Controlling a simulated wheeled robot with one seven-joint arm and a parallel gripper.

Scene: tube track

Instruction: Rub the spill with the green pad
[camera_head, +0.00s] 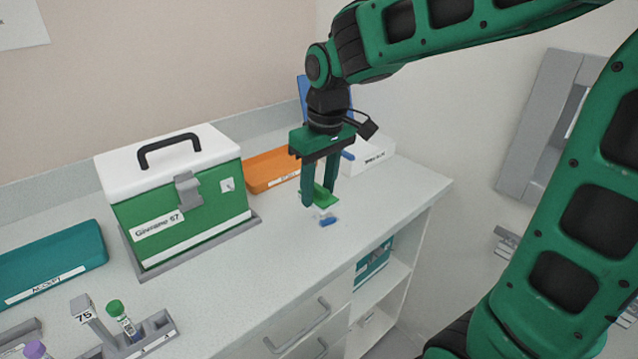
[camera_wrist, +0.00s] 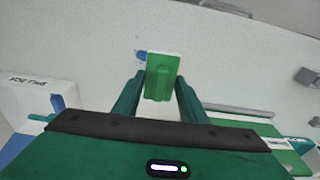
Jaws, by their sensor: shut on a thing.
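My gripper (camera_head: 319,198) is shut on the green pad (camera_head: 323,194), low over the grey-white counter (camera_head: 375,213). In the wrist view, the pad (camera_wrist: 162,72) sits between the two green fingers of my gripper (camera_wrist: 160,82) and shows a pale far edge. A small blue patch, which looks like the spill (camera_head: 328,221), lies on the counter just in front of the pad. It also shows in the wrist view (camera_wrist: 141,56), at the pad's upper left corner, partly hidden by it. I cannot tell whether the pad touches the counter.
A green box with a white lid (camera_head: 178,200) stands left of my gripper. An orange tray (camera_head: 268,168) and a white bin (camera_head: 372,154) are behind. A teal tray (camera_head: 50,262) and a tube rack (camera_head: 148,338) are at left. The counter's right and front edges are close.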

